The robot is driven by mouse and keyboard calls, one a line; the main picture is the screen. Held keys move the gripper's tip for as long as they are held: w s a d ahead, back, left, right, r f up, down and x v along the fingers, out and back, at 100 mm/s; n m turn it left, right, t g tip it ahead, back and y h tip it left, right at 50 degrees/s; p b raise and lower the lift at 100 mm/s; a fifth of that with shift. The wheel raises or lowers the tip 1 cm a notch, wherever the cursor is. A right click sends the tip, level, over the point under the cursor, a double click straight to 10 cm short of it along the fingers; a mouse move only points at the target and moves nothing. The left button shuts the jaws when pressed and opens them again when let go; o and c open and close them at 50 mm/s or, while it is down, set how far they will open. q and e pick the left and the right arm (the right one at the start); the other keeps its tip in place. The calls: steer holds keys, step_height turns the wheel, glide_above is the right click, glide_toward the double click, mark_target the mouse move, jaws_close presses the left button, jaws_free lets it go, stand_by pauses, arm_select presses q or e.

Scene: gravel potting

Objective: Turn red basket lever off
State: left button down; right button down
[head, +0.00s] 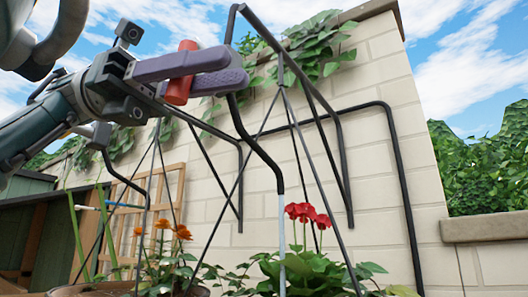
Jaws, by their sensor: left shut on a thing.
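A red cylindrical handle (179,92), which looks like the lever, sits between the purple fingers of my left gripper (236,69). The gripper is shut on it, with the handle's ends showing above and below the fingers. The handle's middle and whatever it attaches to are hidden by the fingers. Red flowers (306,213) with green leaves show at bottom centre, below black hanger rods; their basket is out of frame. My right gripper is not in view.
Black bent metal brackets (390,140) and thin rods stand before a pale block wall (400,190). Orange flowers (182,232) grow at lower left by a wooden trellis (172,180). Ivy hangs over the wall top. Open sky shows above.

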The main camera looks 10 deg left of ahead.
arm_select(q)
steer(key=y, duration=0.1)
steer(key=a+y+p, duration=0.1)
steer(key=shift+w+f+t+y+p, duration=0.15)
steer(key=shift+f+t+y+p, duration=0.1)
steer(key=shift+t+y+p, duration=0.05)
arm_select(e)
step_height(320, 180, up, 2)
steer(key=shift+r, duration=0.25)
arm_select(q)
steer(key=c, duration=0.7)
jaws_free()
